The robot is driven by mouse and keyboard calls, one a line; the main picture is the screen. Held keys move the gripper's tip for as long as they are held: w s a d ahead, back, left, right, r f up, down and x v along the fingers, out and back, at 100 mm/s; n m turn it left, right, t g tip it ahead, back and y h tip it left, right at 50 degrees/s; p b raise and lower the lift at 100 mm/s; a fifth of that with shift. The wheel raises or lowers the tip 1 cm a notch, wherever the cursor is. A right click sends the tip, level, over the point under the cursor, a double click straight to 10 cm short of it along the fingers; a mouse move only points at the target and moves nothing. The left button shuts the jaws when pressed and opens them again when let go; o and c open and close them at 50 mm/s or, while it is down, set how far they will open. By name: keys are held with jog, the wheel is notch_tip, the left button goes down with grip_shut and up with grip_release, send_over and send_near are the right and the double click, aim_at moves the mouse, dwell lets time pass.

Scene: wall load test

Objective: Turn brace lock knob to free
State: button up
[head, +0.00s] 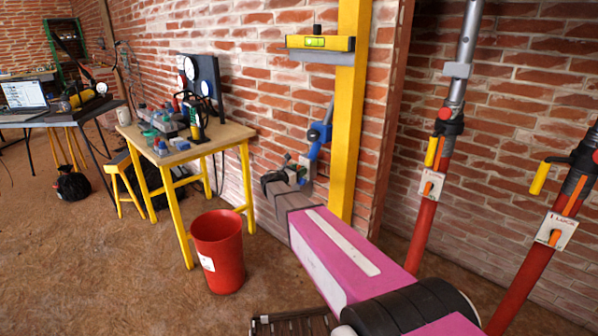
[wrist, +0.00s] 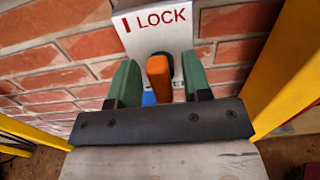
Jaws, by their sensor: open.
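In the wrist view, an orange knob (wrist: 159,76) stands in front of a white plate (wrist: 154,38) marked "LOCK" in red, with a red bar left of the word. The knob's long side runs up and down in the picture. My gripper (wrist: 160,82) is open, with one green finger on each side of the knob and a small gap showing on both sides. In the head view, my gripper (head: 288,174) is at the lower end of a blue brace (head: 312,150) by the brick wall. The knob and plate there are hidden or too small to make out.
A yellow post (head: 349,110) with a spirit level (head: 320,43) stands just right of my gripper. Two red braces (head: 422,225) with lock plates lean farther right. A workbench (head: 228,135) and red bucket (head: 219,250) stand left.

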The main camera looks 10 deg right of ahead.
jog(key=shift+w+d, duration=0.1)
jog(key=c, duration=0.8)
jog(key=shift+o, duration=0.2)
jog(key=shift+m, duration=0.3)
jog(key=m, duration=0.3)
jog(key=shift+m, duration=0.3)
jog(key=m, duration=0.4)
jog(key=shift+s+d+f, duration=0.1)
jog(key=shift+s, duration=0.1)
jog(key=m, duration=0.5)
jog(key=shift+f, duration=0.1)
jog(key=m, duration=0.4)
jog(key=shift+s+f+m, duration=0.1)
jog(key=shift+f+m, duration=0.05)
jog(key=shift+m, duration=0.15)
